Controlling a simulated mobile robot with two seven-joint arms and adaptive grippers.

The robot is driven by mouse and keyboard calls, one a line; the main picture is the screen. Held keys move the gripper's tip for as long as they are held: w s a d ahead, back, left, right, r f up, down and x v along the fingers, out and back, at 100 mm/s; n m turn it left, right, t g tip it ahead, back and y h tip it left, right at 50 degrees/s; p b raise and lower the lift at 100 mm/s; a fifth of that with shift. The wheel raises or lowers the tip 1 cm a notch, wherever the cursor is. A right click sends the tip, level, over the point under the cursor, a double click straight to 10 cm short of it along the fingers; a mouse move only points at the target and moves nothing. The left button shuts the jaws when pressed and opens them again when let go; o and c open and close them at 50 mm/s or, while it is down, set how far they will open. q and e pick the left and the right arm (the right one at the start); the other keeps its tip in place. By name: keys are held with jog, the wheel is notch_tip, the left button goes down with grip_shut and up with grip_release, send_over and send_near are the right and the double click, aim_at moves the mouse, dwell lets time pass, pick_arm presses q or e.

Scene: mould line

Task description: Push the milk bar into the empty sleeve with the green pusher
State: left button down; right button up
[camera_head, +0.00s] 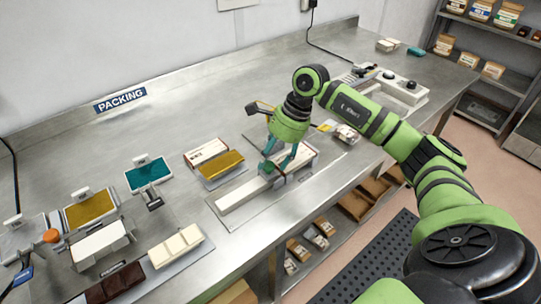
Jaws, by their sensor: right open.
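My right gripper (277,166) points down over the work jig at the centre of the table, its fingers apart. A small green block (266,168), seemingly the green pusher, sits between or just beside the fingertips; I cannot tell whether they touch it. A long pale rail (240,195) runs from there toward the lower left. A white box-like sleeve (302,155) lies at the rail's upper right end, partly hidden by the fingers. I cannot make out a milk bar in the rail. My left gripper is not in view.
A gold bar (221,164) and a white carton (206,150) lie just left of the gripper. Trays with white (176,245), dark (117,284), gold (89,208) and teal (148,174) pieces stand at lower left. A control box (400,90) stands behind my arm.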

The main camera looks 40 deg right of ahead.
jog(key=shift+a+f, duration=0.25)
jog(key=shift+f, duration=0.3)
jog(key=shift+c, duration=0.4)
grip_shut()
jog(key=shift+a, duration=0.5)
jog(key=a+b, duration=0.1)
jog(key=a, duration=0.3)
jog(key=a+b, duration=0.1)
jog(key=a, duration=0.3)
jog(key=a+b, duration=0.1)
jog(key=a, duration=0.4)
jog(key=shift+s+a, duration=0.1)
jog(key=shift+s, duration=0.3)
jog(key=shift+s+a+r, duration=0.1)
jog(key=shift+a, duration=0.35)
